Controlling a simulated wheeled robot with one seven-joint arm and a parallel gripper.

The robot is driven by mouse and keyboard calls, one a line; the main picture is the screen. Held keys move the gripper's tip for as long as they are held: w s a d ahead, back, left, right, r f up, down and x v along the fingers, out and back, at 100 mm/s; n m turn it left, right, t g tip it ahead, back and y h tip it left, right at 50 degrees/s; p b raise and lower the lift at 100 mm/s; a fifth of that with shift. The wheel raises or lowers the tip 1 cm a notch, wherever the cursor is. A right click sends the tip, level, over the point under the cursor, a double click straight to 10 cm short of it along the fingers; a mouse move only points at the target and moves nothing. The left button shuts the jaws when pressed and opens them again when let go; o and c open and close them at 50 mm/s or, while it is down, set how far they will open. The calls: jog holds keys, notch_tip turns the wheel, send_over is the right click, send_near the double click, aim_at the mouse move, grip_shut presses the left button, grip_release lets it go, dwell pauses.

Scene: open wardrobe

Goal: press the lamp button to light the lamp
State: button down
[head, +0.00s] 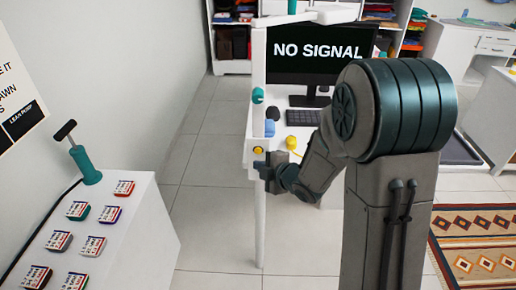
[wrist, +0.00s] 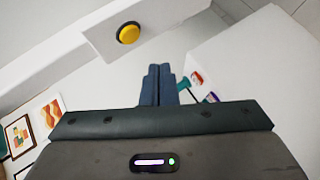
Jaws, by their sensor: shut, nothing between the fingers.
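The lamp is a tall white post (head: 259,215) with a white arm and head (head: 334,13) at the top; I cannot tell from its shade whether it is lit. The round yellow lamp button (head: 258,150) sits on a white block on the post. In the wrist view the yellow button (wrist: 128,33) has a dark rim and lies above and left of my fingertips. My gripper (head: 264,172) is just below and right of the button in the head view. Its dark fingers (wrist: 154,72) are together, empty, and appear apart from the button.
A white desk with a monitor (head: 318,50) and keyboard (head: 303,117) stands behind the post. A white cabinet (head: 140,225) at left carries several small labelled boxes and a teal pump (head: 84,162). Tiled floor between them is clear.

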aim_at(258, 151)
jog(key=shift+w, duration=1.55)
dwell(0.9)
jog(key=shift+w+d+b, duration=0.1)
jog(key=shift+w+b, duration=0.25)
jog(key=shift+w, duration=0.05)
jog(key=shift+w, duration=0.4)
dwell(0.5)
dwell(0.3)
jog(key=shift+s+b, duration=0.6)
jog(key=shift+s, duration=0.2)
jog(key=shift+s, duration=0.1)
